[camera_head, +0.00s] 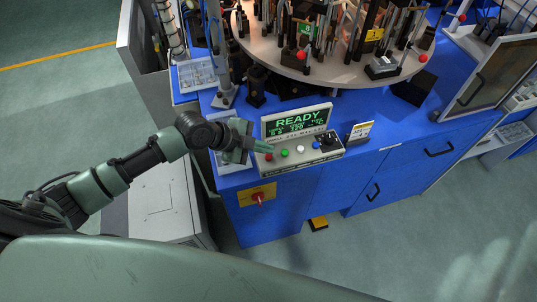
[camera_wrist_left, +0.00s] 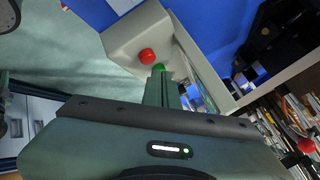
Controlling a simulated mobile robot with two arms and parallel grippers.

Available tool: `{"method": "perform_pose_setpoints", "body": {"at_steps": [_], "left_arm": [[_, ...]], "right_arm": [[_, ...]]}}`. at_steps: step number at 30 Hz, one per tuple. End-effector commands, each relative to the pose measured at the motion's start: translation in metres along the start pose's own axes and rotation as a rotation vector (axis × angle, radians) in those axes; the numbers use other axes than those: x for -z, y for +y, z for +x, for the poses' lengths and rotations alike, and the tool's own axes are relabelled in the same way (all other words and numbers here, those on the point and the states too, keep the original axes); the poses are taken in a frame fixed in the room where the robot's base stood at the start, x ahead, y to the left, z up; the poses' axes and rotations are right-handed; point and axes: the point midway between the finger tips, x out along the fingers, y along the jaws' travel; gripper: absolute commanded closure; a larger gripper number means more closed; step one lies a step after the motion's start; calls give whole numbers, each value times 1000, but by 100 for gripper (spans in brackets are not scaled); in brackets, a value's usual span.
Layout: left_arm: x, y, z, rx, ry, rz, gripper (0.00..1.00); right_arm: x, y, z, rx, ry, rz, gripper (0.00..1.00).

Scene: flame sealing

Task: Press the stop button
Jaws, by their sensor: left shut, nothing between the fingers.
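The control box (camera_head: 311,153) sits on the front edge of the blue machine, with a screen (camera_head: 297,120) behind it that reads READY in green. A red button (camera_head: 268,157) is at its left end, with a green button (camera_head: 284,153) beside it, then a white and a blue one. My left gripper (camera_head: 266,148) is shut and empty, its tips just above the left end of the box. In the left wrist view the red button (camera_wrist_left: 147,56) is left of the fingertips (camera_wrist_left: 160,72), and the green button (camera_wrist_left: 158,68) is right at the tips, partly hidden. I cannot tell whether they touch. My right gripper is not in view.
A round turntable (camera_head: 340,72) crowded with rods and fixtures stands behind the screen. A red rotary switch (camera_head: 258,197) on a yellow plate is on the front face below. Bare blue surface lies to the right.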

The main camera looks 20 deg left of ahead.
Motion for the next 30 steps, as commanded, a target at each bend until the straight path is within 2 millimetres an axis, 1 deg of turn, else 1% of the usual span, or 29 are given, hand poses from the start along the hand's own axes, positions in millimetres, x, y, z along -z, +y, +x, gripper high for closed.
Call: {"method": "perform_pose_setpoints", "body": {"at_steps": [23,30], "left_arm": [[0,0,0,0,0,0,100],[-3,3,4,0,0,0,100]], "right_arm": [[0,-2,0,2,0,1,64],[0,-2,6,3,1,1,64]]}}
